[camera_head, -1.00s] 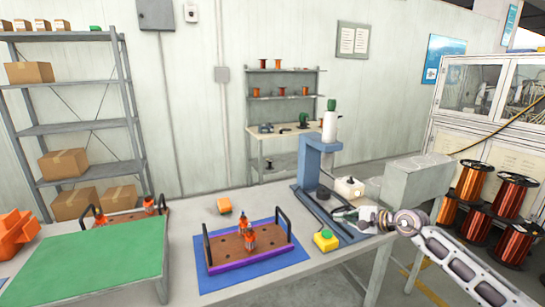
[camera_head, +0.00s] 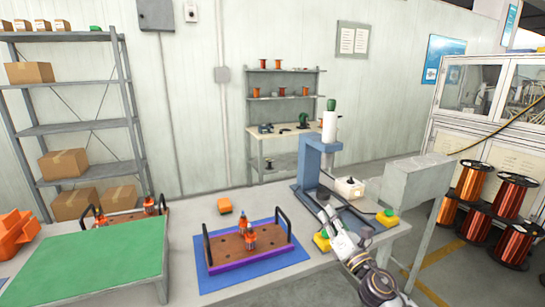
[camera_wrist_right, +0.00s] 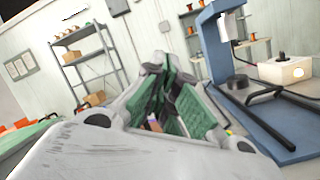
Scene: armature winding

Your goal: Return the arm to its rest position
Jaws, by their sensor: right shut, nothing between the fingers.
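My right gripper (camera_head: 324,207) is above the right part of the grey worktable (camera_head: 195,215), in front of the blue press stand (camera_head: 307,170). Its arm comes up from the bottom edge and its fingers point up and left. It is shut and empty, and partly covers a yellow button box (camera_head: 321,241). In the right wrist view the fingers (camera_wrist_right: 163,90) are close together with their green inner pads showing, and the blue stand (camera_wrist_right: 225,65) is to their right. My left gripper is not in view.
A brown tray (camera_head: 222,259) with black handles holds orange-and-grey armatures on a blue mat (camera_head: 290,258). A white box (camera_head: 350,187) and another yellow button box (camera_head: 387,217) are right of the stand. A green-topped platform (camera_head: 95,262) is at left.

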